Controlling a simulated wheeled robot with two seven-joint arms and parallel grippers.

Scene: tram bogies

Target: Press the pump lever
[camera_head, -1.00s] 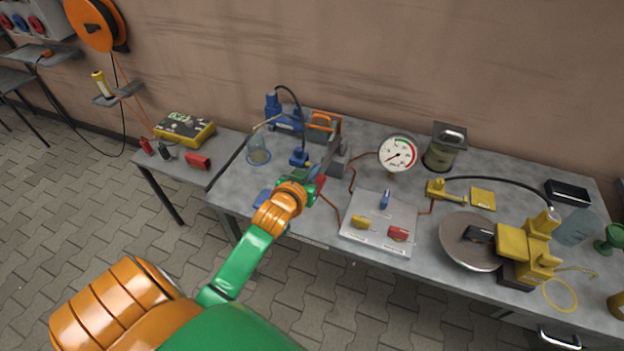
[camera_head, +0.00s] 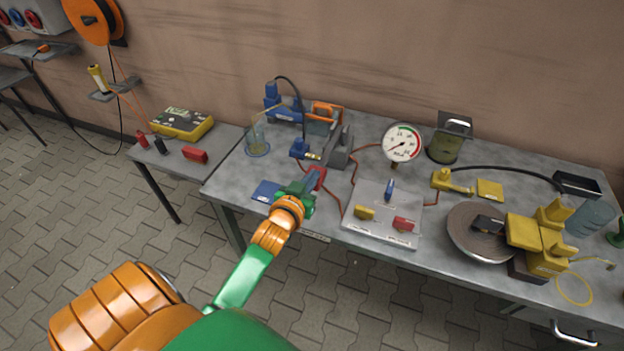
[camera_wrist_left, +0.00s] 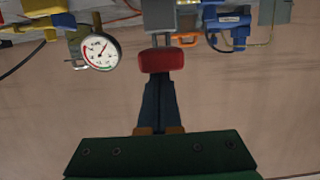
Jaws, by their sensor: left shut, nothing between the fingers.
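The pump lever shows as a red grip (camera_head: 321,177) in front of a grey pump block (camera_head: 340,150) on the table; the rest of the lever is hard to make out. In the left wrist view the red grip (camera_wrist_left: 160,60) lies straight ahead of the fingers, with the grey block (camera_wrist_left: 158,16) beyond it. My left gripper (camera_head: 312,182) is shut and empty, its fingertips right at the red grip. In the left wrist view the fingers (camera_wrist_left: 161,88) meet the grip's edge; I cannot tell whether they touch it. My right gripper is not in view.
A white panel (camera_head: 376,232) with coloured knobs lies right of my gripper, with a pressure gauge (camera_head: 402,143) behind it. A blue pad (camera_head: 267,190) lies to the left. Further back are a glass beaker (camera_head: 257,140) and a blue unit (camera_head: 283,103). Yellow equipment (camera_head: 540,240) crowds the right.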

